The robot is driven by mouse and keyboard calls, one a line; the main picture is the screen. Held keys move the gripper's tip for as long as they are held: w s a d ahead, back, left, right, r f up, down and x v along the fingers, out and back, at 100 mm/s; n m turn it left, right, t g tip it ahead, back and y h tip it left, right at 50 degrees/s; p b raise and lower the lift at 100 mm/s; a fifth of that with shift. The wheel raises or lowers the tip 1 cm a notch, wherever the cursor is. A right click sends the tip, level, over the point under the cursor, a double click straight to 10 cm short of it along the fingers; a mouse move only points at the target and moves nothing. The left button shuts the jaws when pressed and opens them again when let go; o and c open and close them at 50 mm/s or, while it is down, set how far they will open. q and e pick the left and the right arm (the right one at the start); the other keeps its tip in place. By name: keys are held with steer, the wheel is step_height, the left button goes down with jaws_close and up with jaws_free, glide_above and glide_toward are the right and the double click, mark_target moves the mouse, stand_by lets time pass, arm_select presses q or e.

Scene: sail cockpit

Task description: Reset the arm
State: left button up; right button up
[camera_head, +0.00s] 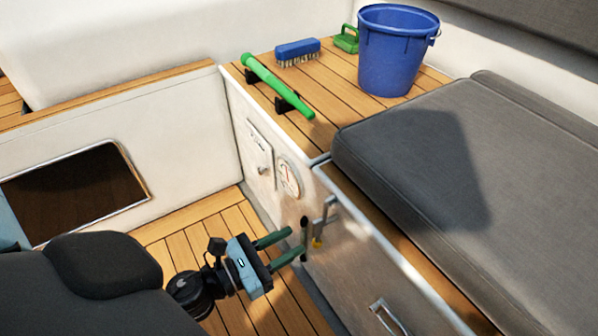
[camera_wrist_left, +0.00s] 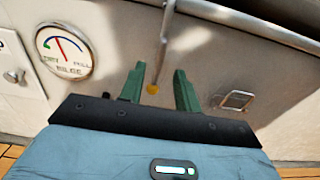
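My left gripper (camera_head: 296,240) has two green fingers and a blue-grey body. It is open, with a clear gap between the fingers, and points at the pale cockpit panel (camera_head: 352,262). In the left wrist view the open fingers (camera_wrist_left: 158,78) frame a thin metal lever (camera_wrist_left: 164,45) with a yellow tip. The lever (camera_head: 326,214) is on the panel just beyond the fingertips. I see nothing held; whether a finger touches the lever I cannot tell. My right gripper is not in view.
A round bilge gauge (camera_head: 289,177) is left of the lever. A green handle bar (camera_head: 278,86), blue brush (camera_head: 297,52), green object (camera_head: 346,39) and blue bucket (camera_head: 394,52) are on the wooden top. A grey cushion (camera_head: 470,150) lies right. Slatted floor (camera_head: 195,232) surrounds the gripper.

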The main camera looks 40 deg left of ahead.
arm_select(q)
steer(key=shift+s+a, duration=0.1)
steer(key=shift+s, duration=0.1)
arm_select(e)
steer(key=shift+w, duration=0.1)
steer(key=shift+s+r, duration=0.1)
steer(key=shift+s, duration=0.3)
